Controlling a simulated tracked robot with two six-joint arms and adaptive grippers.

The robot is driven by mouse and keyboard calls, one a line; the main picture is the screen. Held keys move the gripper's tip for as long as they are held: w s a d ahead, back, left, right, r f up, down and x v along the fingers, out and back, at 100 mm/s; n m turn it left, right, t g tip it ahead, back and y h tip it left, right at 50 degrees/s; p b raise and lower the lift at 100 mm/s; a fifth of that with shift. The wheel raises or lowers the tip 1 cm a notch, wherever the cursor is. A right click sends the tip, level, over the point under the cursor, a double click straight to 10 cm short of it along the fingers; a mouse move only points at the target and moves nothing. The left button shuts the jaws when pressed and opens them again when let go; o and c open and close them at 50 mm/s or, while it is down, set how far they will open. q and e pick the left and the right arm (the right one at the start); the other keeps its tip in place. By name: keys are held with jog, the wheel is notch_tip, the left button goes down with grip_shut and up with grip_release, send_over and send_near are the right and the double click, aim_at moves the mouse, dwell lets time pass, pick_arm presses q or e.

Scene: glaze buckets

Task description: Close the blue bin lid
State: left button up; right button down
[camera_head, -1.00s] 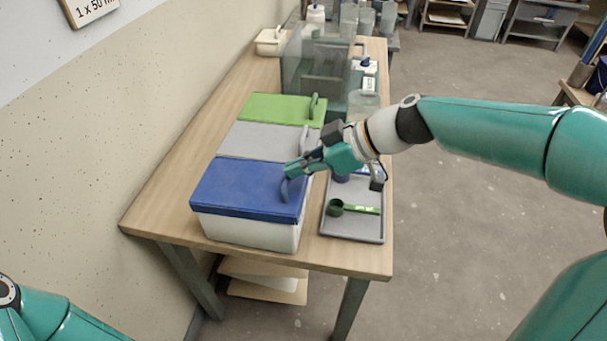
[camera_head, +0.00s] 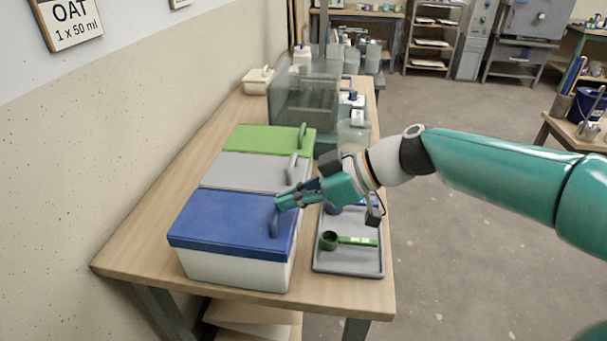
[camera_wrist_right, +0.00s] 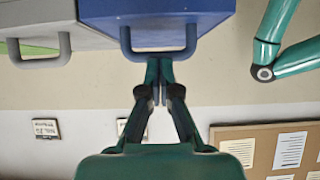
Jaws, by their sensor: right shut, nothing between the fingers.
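The blue bin lid (camera_head: 230,222) lies flat on the white bin (camera_head: 236,270) at the near end of the table, with no gap showing in the head view. Its curved blue handle (camera_head: 274,222) is on its right side. My right gripper (camera_head: 280,203) is shut and empty, its fingertips right at the handle. In the right wrist view the blue lid (camera_wrist_right: 160,8) and its handle (camera_wrist_right: 158,54) show just beyond the shut fingertips (camera_wrist_right: 159,64). I cannot tell whether they touch. My left gripper is out of view.
The grey lid (camera_head: 243,171) and green lid (camera_head: 265,139) lie behind the blue one. A grey tray (camera_head: 347,264) with a green scoop (camera_head: 345,240) sits right of the bin, under my right arm. A clear tank (camera_head: 305,95) stands farther back. The table's near-left corner is bare.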

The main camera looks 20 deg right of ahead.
jog(key=a+r+p+v, duration=0.1)
jog(key=r+v, duration=0.1)
jog(key=v, duration=1)
jog(key=shift+w+r, duration=0.25)
jog(key=shift+r, duration=0.15)
